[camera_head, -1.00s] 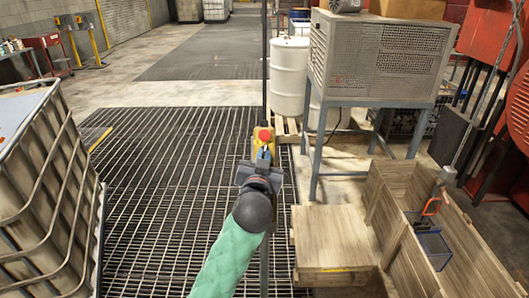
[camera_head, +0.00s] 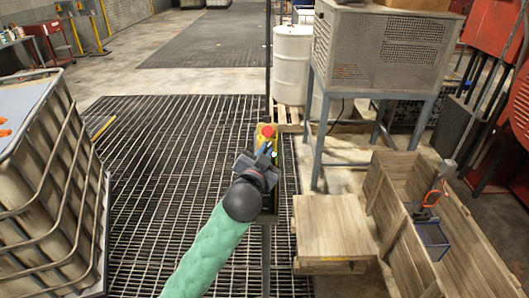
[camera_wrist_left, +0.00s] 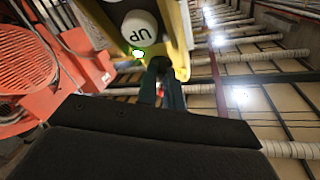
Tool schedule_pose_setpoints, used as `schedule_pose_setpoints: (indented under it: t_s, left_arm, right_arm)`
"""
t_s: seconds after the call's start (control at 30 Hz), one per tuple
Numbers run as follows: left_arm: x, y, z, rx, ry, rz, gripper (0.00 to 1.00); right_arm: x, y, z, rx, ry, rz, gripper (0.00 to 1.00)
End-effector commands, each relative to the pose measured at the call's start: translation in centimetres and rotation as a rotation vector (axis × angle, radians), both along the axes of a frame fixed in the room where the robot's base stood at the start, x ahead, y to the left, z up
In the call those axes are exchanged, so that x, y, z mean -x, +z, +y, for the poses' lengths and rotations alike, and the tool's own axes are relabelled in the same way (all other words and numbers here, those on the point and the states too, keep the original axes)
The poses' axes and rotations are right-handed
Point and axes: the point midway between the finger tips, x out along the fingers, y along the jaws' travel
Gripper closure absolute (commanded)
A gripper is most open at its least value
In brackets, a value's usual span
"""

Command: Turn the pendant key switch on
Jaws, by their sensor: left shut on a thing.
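The yellow pendant (camera_head: 264,142) with a red button on top hangs ahead, above the floor grating. In the left wrist view, the pendant (camera_wrist_left: 183,40) fills the top, with a white button marked UP (camera_wrist_left: 138,27) and a lit green lamp (camera_wrist_left: 138,54). My left gripper (camera_head: 266,151) is at the pendant's near face, its wrist rolled over. Its two dark teal fingers (camera_wrist_left: 162,82) are shut close together on the key, which the fingers hide. My right gripper does not show.
A caged container (camera_head: 62,190) stands close on the left. A grey mesh-sided cabinet (camera_head: 380,50) on legs and wooden crates (camera_head: 335,225) are on the right. The grating (camera_head: 165,200) around the pendant is clear.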

Motion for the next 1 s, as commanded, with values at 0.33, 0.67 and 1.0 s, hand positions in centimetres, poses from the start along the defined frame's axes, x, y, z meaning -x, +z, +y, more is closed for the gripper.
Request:
schedule_pose_setpoints:
  t_s: [0.33, 0.67, 1.0]
  left_arm:
    - [0.0, 0.1, 0.0, 0.001, 0.0, -0.001, 0.69]
    - [1.4, -0.4, 0.3, 0.002, 0.0, 0.0, 0.69]
    - [6.1, -0.2, 1.5, 0.002, -0.001, -0.001, 0.69]
  right_arm:
    - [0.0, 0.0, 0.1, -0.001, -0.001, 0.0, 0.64]
    - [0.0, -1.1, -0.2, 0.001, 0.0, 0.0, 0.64]
    - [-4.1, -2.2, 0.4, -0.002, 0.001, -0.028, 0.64]
